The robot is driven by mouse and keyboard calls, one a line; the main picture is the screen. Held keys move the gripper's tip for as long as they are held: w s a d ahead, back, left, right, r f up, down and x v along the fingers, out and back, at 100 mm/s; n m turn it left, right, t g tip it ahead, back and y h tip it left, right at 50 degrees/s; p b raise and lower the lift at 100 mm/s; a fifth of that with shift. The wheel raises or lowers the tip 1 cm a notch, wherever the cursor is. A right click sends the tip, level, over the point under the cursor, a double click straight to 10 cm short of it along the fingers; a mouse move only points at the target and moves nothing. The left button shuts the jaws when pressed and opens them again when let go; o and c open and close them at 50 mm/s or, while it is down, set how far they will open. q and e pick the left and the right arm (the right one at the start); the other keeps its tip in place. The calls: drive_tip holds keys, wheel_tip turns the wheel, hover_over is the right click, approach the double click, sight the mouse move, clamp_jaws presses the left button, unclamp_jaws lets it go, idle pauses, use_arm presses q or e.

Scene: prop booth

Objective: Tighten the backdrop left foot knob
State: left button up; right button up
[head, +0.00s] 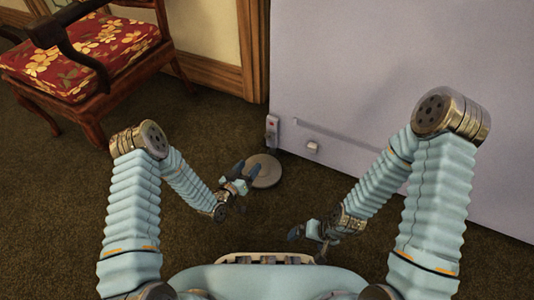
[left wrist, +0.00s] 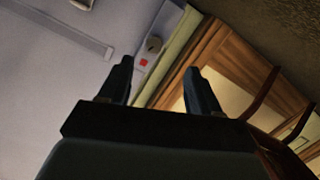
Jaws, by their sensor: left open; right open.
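The backdrop (head: 390,70) is a large pale lavender panel at the right of the head view. My left gripper (head: 243,174) is open and empty at the left side of the disc, apart from the knob. My right gripper (head: 306,243) is open and empty, low in front of the backdrop.
A red floral chair (head: 85,60) with dark wooden arms stands at the upper left. A wooden door frame (head: 254,50) borders the backdrop's left edge. A small pale block (head: 312,147) and a thin rail (head: 345,131) show on the backdrop's lower face. Brown carpet (head: 60,200) is clear around.

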sight(268, 138)
use_arm(q)
drive_tip(key=shift+t+h, duration=0.4)
drive_tip(key=shift+t, duration=0.3)
drive_tip(key=b+x, duration=0.3)
drive_tip(key=x, duration=1.1)
drive_tip(key=shift+w+r, duration=0.1)
drive_tip(key=shift+w, duration=0.25)
use_arm(e)
wheel_tip(268, 138, down, 4)
drive_tip(key=shift+w+d+f, duration=0.1)
use_arm(q)
drive_tip(key=c, duration=1)
drive_tip(key=shift+m, duration=0.3)
drive_tip(key=shift+c, duration=0.2)
